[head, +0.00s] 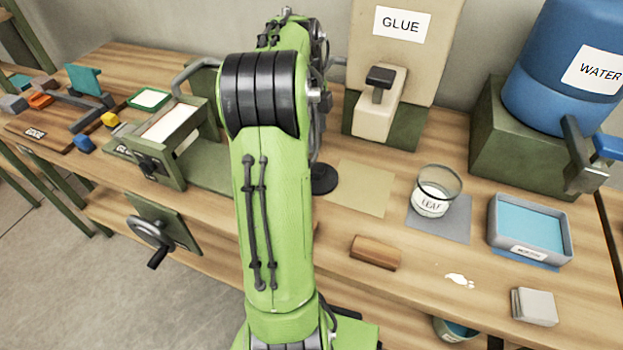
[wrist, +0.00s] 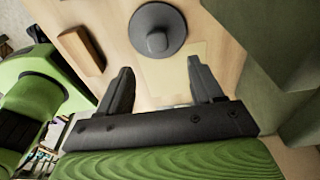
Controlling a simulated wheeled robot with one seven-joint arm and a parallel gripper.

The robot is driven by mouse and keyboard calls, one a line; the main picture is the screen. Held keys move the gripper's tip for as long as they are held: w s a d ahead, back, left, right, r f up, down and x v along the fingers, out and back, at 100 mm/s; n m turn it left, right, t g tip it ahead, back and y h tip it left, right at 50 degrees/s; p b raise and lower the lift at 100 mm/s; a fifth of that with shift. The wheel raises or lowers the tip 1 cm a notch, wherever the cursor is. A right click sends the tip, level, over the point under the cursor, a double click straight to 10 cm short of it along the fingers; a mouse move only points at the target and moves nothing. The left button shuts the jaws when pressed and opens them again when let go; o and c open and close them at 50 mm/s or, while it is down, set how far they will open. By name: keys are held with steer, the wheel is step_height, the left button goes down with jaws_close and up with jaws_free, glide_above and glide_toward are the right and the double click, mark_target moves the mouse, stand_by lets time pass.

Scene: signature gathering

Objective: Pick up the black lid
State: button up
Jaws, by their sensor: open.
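The black lid (wrist: 158,30) is a round dark disc with a raised knob in its middle. It lies on the wooden table, near the top of the wrist view. In the head view the lid (head: 323,179) shows just right of my green arm, which hides part of it. My gripper (wrist: 157,84) is open and empty in the wrist view, its two dark fingers apart and pointing toward the lid. The lid lies beyond the fingertips, roughly centred between them. In the head view my gripper is hidden behind my arm.
A tan mat (head: 362,188) lies right of the lid. A glass jar labelled LEAF (head: 437,190) stands on a grey mat. A wooden block (head: 375,252) lies nearer the front. The glue dispenser (head: 380,105) stands behind. A grey tray of water (head: 530,230) is at the right.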

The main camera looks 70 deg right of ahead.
mark_target(317, 168)
steer(key=f+b, duration=0.1)
steer(key=f, duration=0.2)
steer(key=f+b, duration=0.1)
steer(key=f, duration=0.3)
steer(key=s+f+b, duration=0.1)
steer(key=f, duration=0.3)
steer(key=shift+a, duration=0.25)
steer(key=shift+r, duration=0.1)
steer(key=shift+c, duration=0.2)
steer(key=shift+r, duration=0.15)
steer(key=c, duration=1)
